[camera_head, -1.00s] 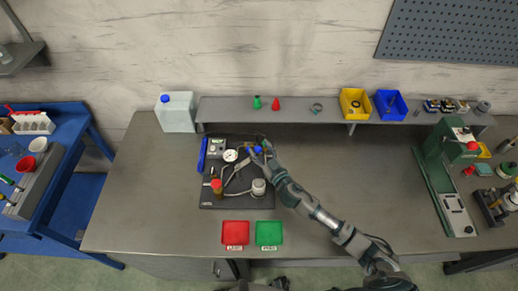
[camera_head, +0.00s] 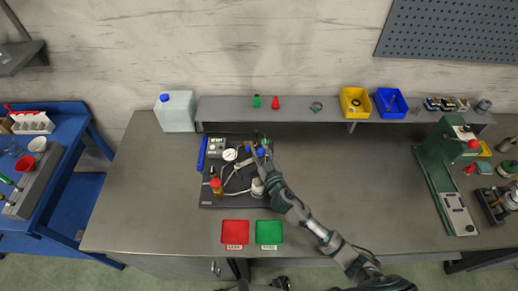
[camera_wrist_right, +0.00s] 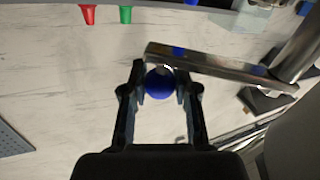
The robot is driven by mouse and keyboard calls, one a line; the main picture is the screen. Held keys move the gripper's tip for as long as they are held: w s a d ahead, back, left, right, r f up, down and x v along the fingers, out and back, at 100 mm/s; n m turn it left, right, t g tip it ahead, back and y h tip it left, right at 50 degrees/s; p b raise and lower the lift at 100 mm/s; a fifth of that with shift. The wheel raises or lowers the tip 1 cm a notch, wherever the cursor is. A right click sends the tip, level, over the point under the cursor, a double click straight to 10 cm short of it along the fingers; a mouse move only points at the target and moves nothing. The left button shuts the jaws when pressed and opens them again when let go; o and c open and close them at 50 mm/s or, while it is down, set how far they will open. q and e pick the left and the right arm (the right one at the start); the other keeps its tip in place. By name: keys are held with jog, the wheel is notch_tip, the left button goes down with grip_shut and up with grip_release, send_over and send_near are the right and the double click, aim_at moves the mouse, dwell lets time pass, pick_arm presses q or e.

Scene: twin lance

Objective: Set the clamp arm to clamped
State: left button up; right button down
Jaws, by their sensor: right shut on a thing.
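The clamp arm (camera_wrist_right: 215,66) is a flat metal bar with a blue ball knob (camera_wrist_right: 160,83) at its end. In the right wrist view, the bar runs right to a metal post. My right gripper (camera_wrist_right: 161,85) has its two dark fingers on either side of the knob and is shut on it. In the head view, my right gripper (camera_head: 262,150) is over the upper right of the black board (camera_head: 208,204), by blue spots. The clamp is small there and partly hidden by the gripper, so its angle is hard to read. My left gripper is not in view.
The board also carries a gauge (camera_head: 230,155), a red-capped bottle (camera_head: 216,187) and tubing. A red tray (camera_head: 235,232) and a green tray (camera_head: 269,232) lie in front of it. A shelf (camera_head: 300,116) stands behind.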

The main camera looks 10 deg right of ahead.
jog(key=shift+s+a+f+m+h, duration=0.1)
jog(key=shift+s+f+m+h, duration=0.25)
jog(key=shift+h, duration=0.35)
jog(key=shift+s+d+r+m+h+b, duration=0.1)
jog(key=shift+s+d+m+h+b, duration=0.1)
jog(key=shift+m+h+b, duration=0.3)
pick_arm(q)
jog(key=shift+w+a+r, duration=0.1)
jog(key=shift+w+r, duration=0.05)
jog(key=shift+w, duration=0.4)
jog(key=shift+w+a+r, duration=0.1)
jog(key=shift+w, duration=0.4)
pick_arm(e)
jog(key=c, duration=1.1)
grip_release()
jog(key=shift+o, duration=1.2)
jog(key=shift+w+n, duration=0.1)
jog(key=shift+n, duration=0.15)
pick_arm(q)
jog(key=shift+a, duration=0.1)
pick_arm(e)
jog(key=shift+r, duration=0.1)
jog(key=s, duration=1.2)
jog(key=shift+d, duration=0.25)
